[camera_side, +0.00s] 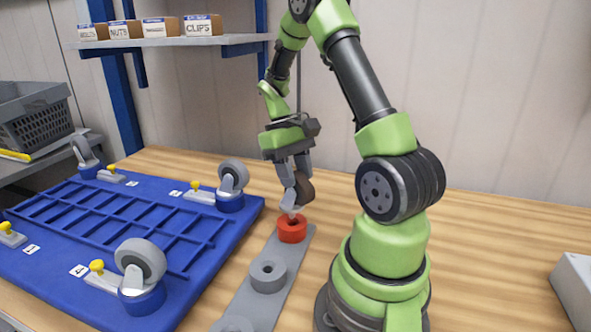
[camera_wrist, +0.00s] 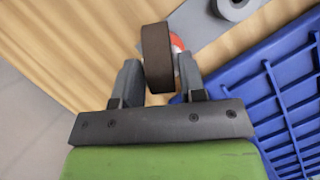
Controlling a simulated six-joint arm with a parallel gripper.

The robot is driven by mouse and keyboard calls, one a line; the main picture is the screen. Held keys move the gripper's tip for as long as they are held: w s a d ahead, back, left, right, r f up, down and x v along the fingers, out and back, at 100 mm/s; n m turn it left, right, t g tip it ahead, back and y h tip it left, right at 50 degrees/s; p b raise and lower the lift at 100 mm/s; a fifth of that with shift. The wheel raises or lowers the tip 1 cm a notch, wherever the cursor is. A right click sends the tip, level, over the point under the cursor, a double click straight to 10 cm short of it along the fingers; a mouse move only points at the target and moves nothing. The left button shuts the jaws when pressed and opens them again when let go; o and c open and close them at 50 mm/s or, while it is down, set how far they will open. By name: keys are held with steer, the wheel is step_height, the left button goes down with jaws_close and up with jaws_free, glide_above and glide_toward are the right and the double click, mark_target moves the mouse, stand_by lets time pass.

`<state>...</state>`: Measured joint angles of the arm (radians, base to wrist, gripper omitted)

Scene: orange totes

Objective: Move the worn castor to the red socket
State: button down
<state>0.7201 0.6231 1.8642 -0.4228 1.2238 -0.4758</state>
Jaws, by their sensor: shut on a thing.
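The worn castor (camera_side: 304,192), with a dark brown wheel, is held by my gripper (camera_side: 292,180) just above the red socket (camera_side: 292,232). In the wrist view the brown wheel (camera_wrist: 157,55) sits between the two fingers of my gripper (camera_wrist: 160,80), and part of the red socket (camera_wrist: 177,43) shows behind it. In the side view the castor's lower end is at the socket's opening. I cannot tell whether its stem is inside the socket. The socket is at the far end of a grey strip (camera_side: 247,305).
The grey strip also has grey sockets (camera_side: 267,275) nearer the camera. A blue tray (camera_side: 190,262) on the left holds several grey-wheeled castors (camera_side: 141,262) in blue sockets, with yellow knobs (camera_side: 97,267). A shelf (camera_side: 170,41) with boxes hangs behind.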

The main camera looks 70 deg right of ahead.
mark_target(295, 190)
steer(key=shift+f, duration=0.35)
steer(key=shift+f, duration=1.15)
steer(key=shift+f, duration=0.4)
steer(key=c, duration=0.6)
jaws_free()
steer(key=shift+v, duration=5)
